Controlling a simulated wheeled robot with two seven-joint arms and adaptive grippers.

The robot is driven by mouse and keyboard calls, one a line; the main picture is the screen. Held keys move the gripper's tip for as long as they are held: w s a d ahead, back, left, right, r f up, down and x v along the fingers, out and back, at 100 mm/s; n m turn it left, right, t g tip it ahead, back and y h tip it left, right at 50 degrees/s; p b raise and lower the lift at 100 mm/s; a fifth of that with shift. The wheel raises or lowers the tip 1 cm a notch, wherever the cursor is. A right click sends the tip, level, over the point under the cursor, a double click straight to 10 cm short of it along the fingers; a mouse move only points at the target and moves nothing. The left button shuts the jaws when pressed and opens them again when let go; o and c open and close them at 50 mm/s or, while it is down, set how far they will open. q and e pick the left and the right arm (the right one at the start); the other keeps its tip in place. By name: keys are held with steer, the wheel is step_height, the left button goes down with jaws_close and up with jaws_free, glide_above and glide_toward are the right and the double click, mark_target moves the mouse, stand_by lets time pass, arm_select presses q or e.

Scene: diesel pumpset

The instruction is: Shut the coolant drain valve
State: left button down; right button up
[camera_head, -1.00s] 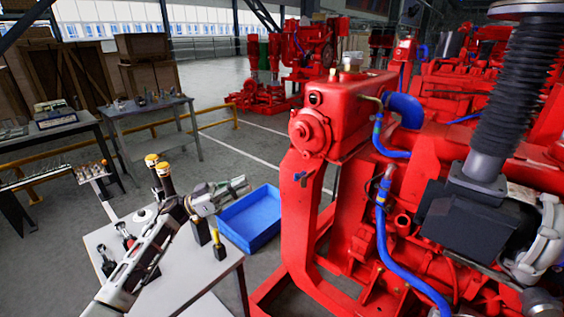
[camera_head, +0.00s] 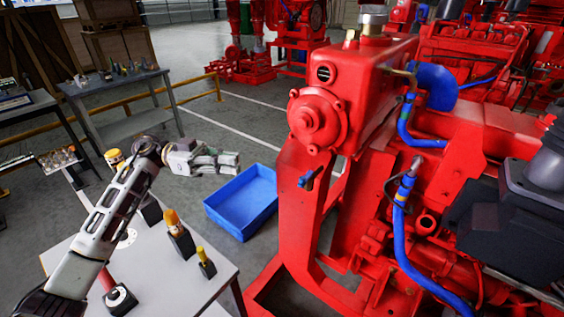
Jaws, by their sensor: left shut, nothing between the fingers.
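The red diesel pumpset (camera_head: 335,130) fills the middle and right. A small valve with a blue handle (camera_head: 308,178) sticks out below its round front cover, in front of the red upright; I take it for the coolant drain valve. Whether it is open or shut is too small to tell. My left gripper (camera_head: 232,162) is shut and empty, in the air left of the valve and clearly apart from it, with its fingers pointing right. My right gripper is out of view.
A blue bin (camera_head: 243,200) sits on the floor between the pumpset and a light table (camera_head: 165,282) holding several tools in dark stands. Blue hoses (camera_head: 402,240) run along the pumpset. A grey workbench (camera_head: 125,82) and yellow rail (camera_head: 135,101) are behind. The air between gripper and valve looks clear.

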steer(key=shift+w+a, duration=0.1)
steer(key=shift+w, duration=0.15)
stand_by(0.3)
